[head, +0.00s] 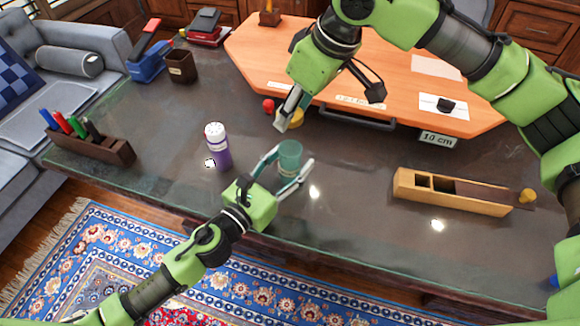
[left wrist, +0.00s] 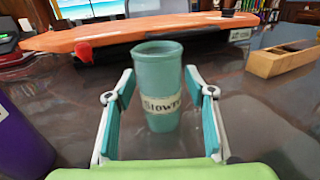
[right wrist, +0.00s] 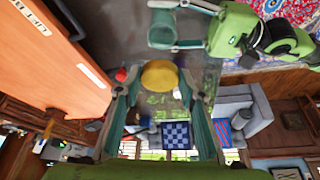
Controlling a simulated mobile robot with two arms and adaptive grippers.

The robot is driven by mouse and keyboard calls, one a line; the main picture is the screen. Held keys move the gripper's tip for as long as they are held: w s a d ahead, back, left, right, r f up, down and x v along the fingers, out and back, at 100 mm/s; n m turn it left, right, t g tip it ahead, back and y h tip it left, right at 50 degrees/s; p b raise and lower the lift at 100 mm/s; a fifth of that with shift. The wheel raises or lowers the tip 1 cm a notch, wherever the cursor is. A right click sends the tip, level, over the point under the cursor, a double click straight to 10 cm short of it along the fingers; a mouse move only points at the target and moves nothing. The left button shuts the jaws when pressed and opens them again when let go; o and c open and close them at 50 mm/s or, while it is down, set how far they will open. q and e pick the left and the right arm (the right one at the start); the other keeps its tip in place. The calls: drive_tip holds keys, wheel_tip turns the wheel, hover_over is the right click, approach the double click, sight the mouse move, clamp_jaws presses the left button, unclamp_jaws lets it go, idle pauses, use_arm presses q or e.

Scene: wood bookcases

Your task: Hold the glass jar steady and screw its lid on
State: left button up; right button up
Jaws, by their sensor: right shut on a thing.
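The glass jar (head: 289,158) is teal, upright and open-topped on the dark desk. In the left wrist view the jar (left wrist: 160,80) bears a paper label. My left gripper (head: 288,174) is open, its fingers on either side of the jar with gaps showing. The yellow lid (head: 297,118) is in my right gripper (head: 290,112), behind the jar and apart from it. In the right wrist view the lid (right wrist: 160,74) sits flat between the fingertips. The fingers hide part of the lid in the head view.
A purple bottle with a white top (head: 217,150) stands left of the jar. A small red object (head: 268,105) lies behind. A wooden block plane (head: 450,192) is at right, a pen holder (head: 90,145) at far left. An orange board (head: 370,75) covers the back.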

use_arm(q)
clamp_jaws()
use_arm(e)
drive_tip(key=shift+f, duration=2.45)
drive_tip(key=shift+f, duration=0.1)
drive_tip(key=shift+f, duration=0.8)
drive_tip(key=shift+f, duration=0.6)
